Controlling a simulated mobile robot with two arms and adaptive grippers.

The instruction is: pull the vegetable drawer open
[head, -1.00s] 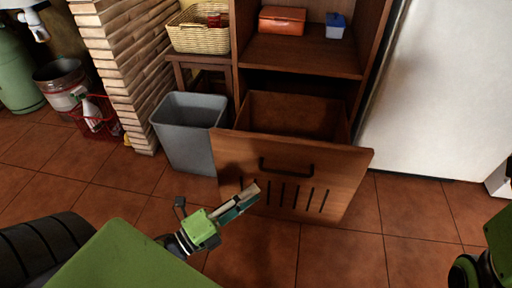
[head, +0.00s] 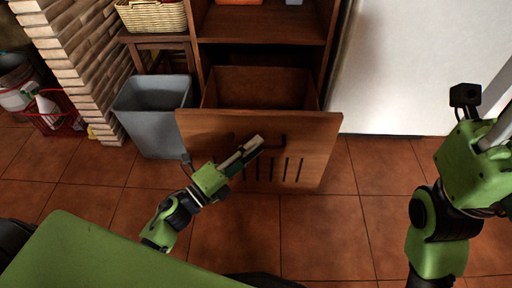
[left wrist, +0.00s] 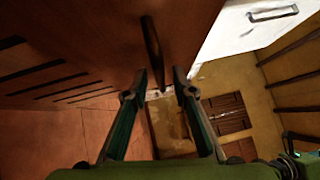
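The vegetable drawer (head: 305,160) is a brown wooden drawer low in the cabinet, with slots in its front. It stands out from the cabinet, its empty-looking inside (head: 262,88) visible from above. Its dark bar handle (head: 277,137) is partly hidden behind my left gripper (head: 250,148). In the left wrist view the handle (left wrist: 151,42) lies ahead, its lower end between the spread fingertips of the left gripper (left wrist: 160,78). I see no grip on it. My right gripper (head: 498,112) is at the right edge, away from the drawer, its fingers cut off by the frame.
A grey bin (head: 152,118) stands close to the drawer's left side. A brick pillar (head: 78,70) is further left, with a red basket (head: 62,122) beside it. A white appliance (head: 400,70) stands right of the cabinet. The tiled floor (head: 320,235) in front is clear.

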